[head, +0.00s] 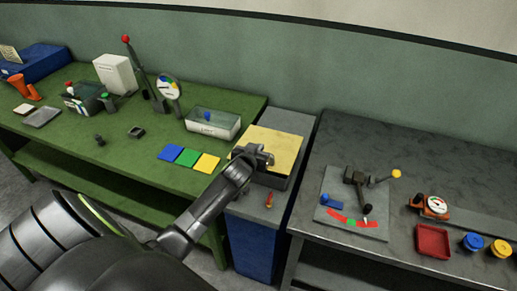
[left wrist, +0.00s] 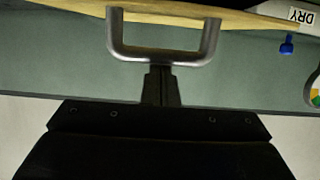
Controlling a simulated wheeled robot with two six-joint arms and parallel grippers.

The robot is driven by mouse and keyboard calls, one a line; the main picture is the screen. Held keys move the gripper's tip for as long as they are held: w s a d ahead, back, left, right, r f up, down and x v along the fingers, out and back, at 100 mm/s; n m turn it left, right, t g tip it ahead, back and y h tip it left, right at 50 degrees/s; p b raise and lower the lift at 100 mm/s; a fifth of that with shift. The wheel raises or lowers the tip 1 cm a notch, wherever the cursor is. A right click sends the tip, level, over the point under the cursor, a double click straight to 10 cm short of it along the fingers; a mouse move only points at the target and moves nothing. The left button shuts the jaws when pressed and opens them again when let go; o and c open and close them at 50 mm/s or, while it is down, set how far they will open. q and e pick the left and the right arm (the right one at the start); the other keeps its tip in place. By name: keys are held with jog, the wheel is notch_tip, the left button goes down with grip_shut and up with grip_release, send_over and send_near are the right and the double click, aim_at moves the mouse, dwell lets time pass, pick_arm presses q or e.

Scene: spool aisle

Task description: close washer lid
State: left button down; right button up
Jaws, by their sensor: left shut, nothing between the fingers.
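The washer lid (head: 280,143) is a yellow panel on top of the blue and grey cabinet (head: 252,245), between the green and dark benches. A dark rim shows under its front edge; I cannot tell how far the lid is raised. My left gripper (head: 262,157) is over the lid's front left part, shut and empty. In the left wrist view the lid's yellow edge (left wrist: 160,17) runs along the top, with a grey metal handle (left wrist: 160,55) on it. The shut fingers (left wrist: 160,85) are beside the handle's bar; contact is unclear. My right gripper is out of view.
A clear bin (head: 212,124) and blue, green and yellow squares (head: 188,158) are on the green bench to the left. A small red item (head: 269,200) is on the cabinet's front. A lever plate (head: 350,222) and red tray (head: 432,241) are on the dark bench.

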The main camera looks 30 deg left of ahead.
pick_arm(q)
jog(key=shift+s+f+t+b, duration=0.2)
jog(key=shift+f+b, duration=0.35)
jog(key=shift+b, duration=0.25)
jog(key=shift+s+f+t+b, duration=0.1)
jog(key=shift+f+t+b, duration=0.1)
jog(key=shift+f+b, duration=0.5)
jog(key=shift+s+d+f+b, duration=0.1)
jog(key=shift+s+f+b, duration=0.1)
jog(key=shift+f+b, duration=0.2)
